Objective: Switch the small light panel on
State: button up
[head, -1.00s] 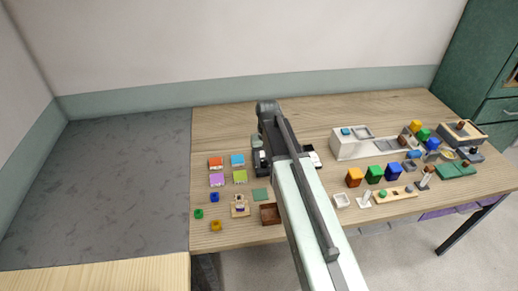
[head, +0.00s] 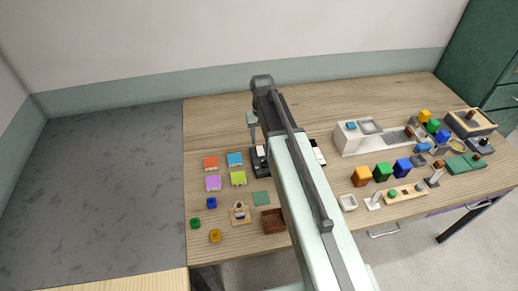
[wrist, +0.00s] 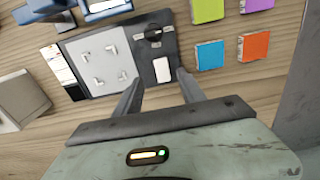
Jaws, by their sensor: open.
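A dark panel (wrist: 170,46) with a black round knob-like part (wrist: 153,35) and a bright white rectangle (wrist: 162,70) shows at the upper middle of the wrist view. It looks like the small light panel; I cannot tell whether it is lit. In the head view the dark panel (head: 259,162) is at the left of my arm, partly hidden. My gripper (wrist: 158,87) is open and empty, with its fingers apart just short of the white rectangle. In the head view my gripper (head: 253,136) hangs beside my arm's far end, over or just behind the panel.
A grey plate with corner brackets (wrist: 103,62) adjoins the dark panel, with a white strip (wrist: 57,65) beyond it. Coloured tiles (head: 238,179) lie left of the panel. A brown box (head: 273,221) stands nearer. Coloured blocks (head: 382,172) and a white unit (head: 350,142) are at right.

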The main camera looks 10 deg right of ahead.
aim_at(261, 153)
notch_tip(261, 153, down, 8)
jog(key=b, duration=0.6)
jog(key=shift+a+r+b, duration=0.1)
jog(key=shift+r+b, duration=0.15)
jog(key=shift+b, duration=0.15)
jog(key=shift+r, duration=0.15)
